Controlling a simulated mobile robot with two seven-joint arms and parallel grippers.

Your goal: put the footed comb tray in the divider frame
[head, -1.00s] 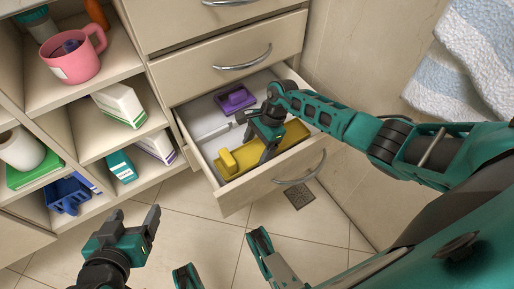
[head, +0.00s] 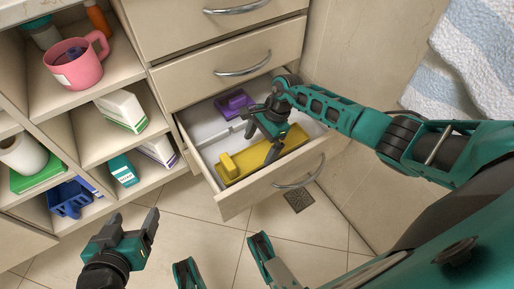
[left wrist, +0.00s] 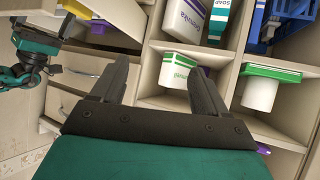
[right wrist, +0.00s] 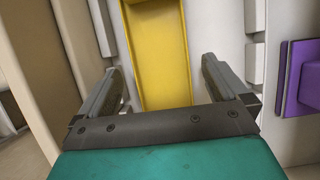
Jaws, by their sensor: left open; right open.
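A long yellow tray (head: 262,158), which looks like the comb tray, lies in the open drawer along its front side. A raised yellow block (head: 227,165) stands at its left end. White divider pieces (head: 215,134), apparently the divider frame, show behind it; much of the frame is hard to make out. My right gripper (head: 275,138) is open above the yellow tray, apart from it. In the right wrist view the yellow tray (right wrist: 160,45) runs between and beyond the open fingers (right wrist: 165,78). My left gripper (head: 150,225) is open and empty, in front of the shelves.
A purple piece (head: 234,103) sits at the drawer's back; it also shows in the right wrist view (right wrist: 300,80). The drawer front (head: 285,182) and side walls stand close around my right gripper. Shelves at left hold a pink mug (head: 76,66), boxes and a blue rack (head: 70,198).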

